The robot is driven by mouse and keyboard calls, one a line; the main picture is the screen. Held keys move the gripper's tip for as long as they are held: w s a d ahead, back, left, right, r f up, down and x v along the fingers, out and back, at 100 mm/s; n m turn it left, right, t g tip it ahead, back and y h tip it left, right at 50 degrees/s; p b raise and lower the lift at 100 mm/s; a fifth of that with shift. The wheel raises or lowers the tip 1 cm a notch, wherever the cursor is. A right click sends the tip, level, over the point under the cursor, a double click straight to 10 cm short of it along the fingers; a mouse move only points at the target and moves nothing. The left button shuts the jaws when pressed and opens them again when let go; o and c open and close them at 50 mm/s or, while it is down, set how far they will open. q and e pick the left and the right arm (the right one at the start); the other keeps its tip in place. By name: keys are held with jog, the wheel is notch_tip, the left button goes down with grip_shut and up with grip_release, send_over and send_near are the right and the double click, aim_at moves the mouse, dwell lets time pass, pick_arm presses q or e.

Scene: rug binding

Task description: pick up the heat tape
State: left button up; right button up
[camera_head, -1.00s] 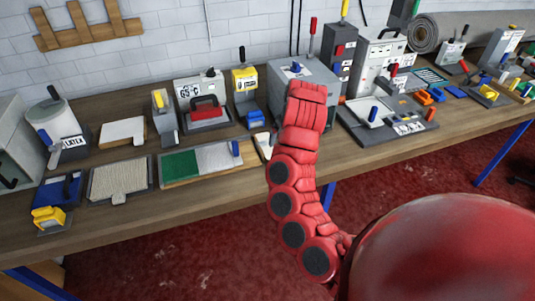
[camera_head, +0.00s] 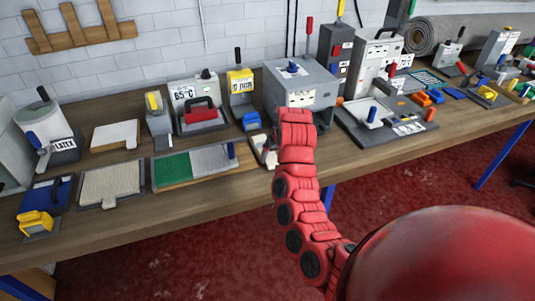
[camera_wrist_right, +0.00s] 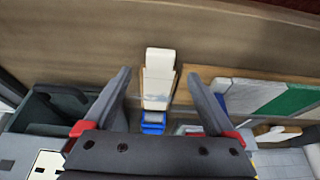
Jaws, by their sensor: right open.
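A narrow white block-like piece on a light wooden strip (camera_wrist_right: 158,88) lies on the bench in the right wrist view. It may be the heat tape, but I cannot read a label on it. A blue piece (camera_wrist_right: 153,122) sits just beyond it. My right gripper (camera_wrist_right: 158,74) is open and empty, with its two grey fingers on either side of the white piece in the picture. In the head view a small white piece (camera_head: 261,148) shows beside my red right arm, which hides most of the gripper. My left gripper is not in view.
A green and grey board (camera_head: 193,164) lies left of my arm. A large grey box (camera_head: 297,88) stands behind it. The bench's front strip (camera_head: 120,228) is bare.

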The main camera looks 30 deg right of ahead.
aim_at(272, 162)
jog(key=shift+w+d+f+p, duration=0.1)
jog(key=shift+w+f+p, duration=0.2)
jog(key=shift+f+p, duration=0.25)
jog(key=shift+p+x, duration=0.55)
jog(key=shift+x, duration=1.35)
jog(key=shift+w, duration=0.15)
grip_shut()
